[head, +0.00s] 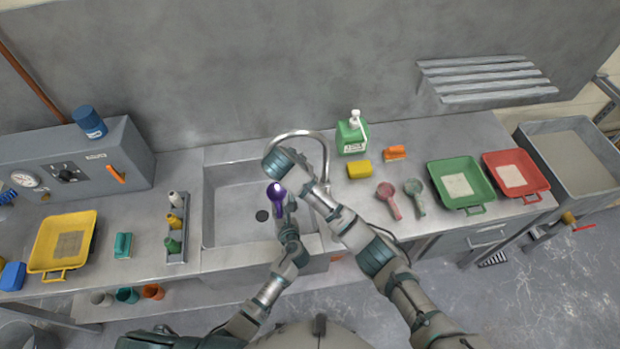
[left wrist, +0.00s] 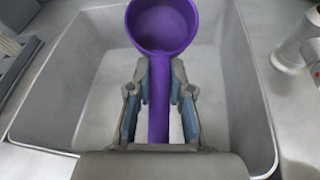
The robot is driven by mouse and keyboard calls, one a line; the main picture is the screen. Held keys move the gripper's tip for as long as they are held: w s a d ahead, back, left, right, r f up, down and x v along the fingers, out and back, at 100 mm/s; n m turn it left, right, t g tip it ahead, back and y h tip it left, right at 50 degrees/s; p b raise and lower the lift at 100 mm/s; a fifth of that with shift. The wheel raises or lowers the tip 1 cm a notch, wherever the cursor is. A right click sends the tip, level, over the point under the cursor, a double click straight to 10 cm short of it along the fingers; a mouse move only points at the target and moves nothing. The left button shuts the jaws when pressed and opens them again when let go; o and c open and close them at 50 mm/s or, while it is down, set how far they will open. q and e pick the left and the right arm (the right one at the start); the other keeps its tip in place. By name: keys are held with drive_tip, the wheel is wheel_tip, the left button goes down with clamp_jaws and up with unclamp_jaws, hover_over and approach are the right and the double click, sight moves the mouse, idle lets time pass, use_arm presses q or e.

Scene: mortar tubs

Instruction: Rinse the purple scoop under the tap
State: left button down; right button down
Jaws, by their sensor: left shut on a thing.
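The purple scoop (head: 275,193) is over the sink basin (head: 228,218), near the drain hole. My left gripper (head: 289,214) is shut on its handle, which shows between the two fingers in the left wrist view (left wrist: 159,105). The scoop's round bowl (left wrist: 163,24) points away from my gripper and looks empty there. A pale spot shows on the bowl in the head view; I cannot tell whether it is water. The curved tap (head: 298,133) arches over the basin's right side. My right arm reaches across the tap, partly covering it; its fingers cannot be made out.
Right of the sink are a green soap bottle (head: 351,136), a yellow sponge (head: 359,169), a pink scoop (head: 387,196) and a grey-green scoop (head: 414,193). A bottle rack (head: 177,228) stands left of the sink. The basin's left part is clear.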

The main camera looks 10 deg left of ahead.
use_arm(q)
drive_tip(key=s+d+p, duration=0.1)
drive_tip(key=s+d, duration=0.3)
drive_tip(key=shift+s+p, duration=0.25)
drive_tip(key=shift+p, duration=0.05)
idle(0.4)
idle(0.5)
idle(0.4)
drive_tip(key=shift+s+d+r+p, duration=0.8)
drive_tip(key=shift+d+r+p, duration=0.05)
drive_tip(key=shift+r, duration=0.15)
drive_tip(key=shift+s+d+r, duration=0.9)
drive_tip(key=shift+s+r, duration=0.05)
drive_tip(key=shift+r, duration=0.1)
